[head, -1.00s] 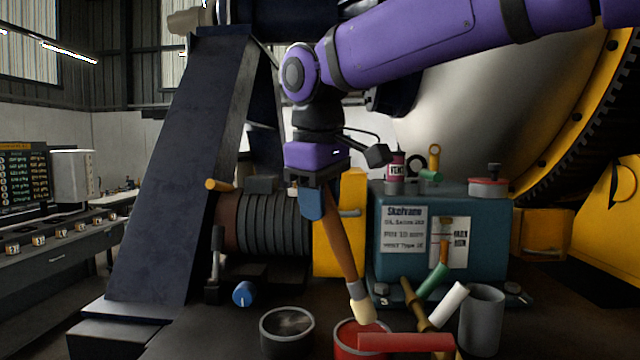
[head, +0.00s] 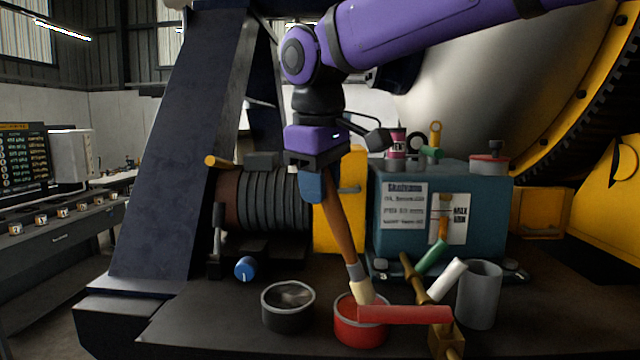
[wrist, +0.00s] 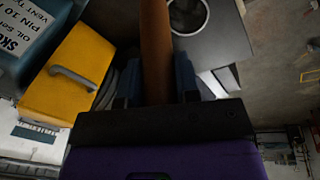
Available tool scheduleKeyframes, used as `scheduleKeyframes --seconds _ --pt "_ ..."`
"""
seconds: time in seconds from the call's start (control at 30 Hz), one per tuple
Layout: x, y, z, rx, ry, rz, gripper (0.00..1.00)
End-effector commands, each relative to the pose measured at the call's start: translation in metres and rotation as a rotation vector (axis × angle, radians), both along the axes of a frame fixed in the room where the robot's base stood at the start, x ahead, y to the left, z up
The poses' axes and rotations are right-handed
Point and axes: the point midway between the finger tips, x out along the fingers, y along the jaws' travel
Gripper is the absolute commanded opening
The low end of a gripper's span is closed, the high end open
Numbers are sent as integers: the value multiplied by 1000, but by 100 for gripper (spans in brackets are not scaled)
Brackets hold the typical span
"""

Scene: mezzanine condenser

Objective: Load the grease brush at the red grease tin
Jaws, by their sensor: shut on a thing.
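The grease brush has a long brown handle (head: 340,225), a grey ferrule and cream bristles (head: 363,293). My gripper (head: 312,188) is shut on the handle's upper part, and the brush hangs tilted with its bristles down. The bristle tip overlaps the mouth of the red grease tin (head: 345,328). Whether it touches the grease cannot be told. A red bar (head: 410,314) crosses the tin's right side and hides part of its rim. In the wrist view the handle (wrist: 156,50) runs up between the blue fingers; the bristles and red tin are not visible there.
A dark tin (head: 288,318) stands left of the red tin. On the right are a grey cup (head: 482,295), a white cylinder (head: 446,281) and a green-sleeved tool (head: 432,257). A teal box (head: 485,210) stands behind. The bench front left is clear.

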Motion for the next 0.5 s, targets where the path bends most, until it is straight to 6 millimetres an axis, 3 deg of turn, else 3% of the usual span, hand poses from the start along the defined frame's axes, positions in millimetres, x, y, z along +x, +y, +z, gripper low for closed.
scheduleKeyframes --seconds 0.5 --pt "0 0 -5 -1 1 0 0"
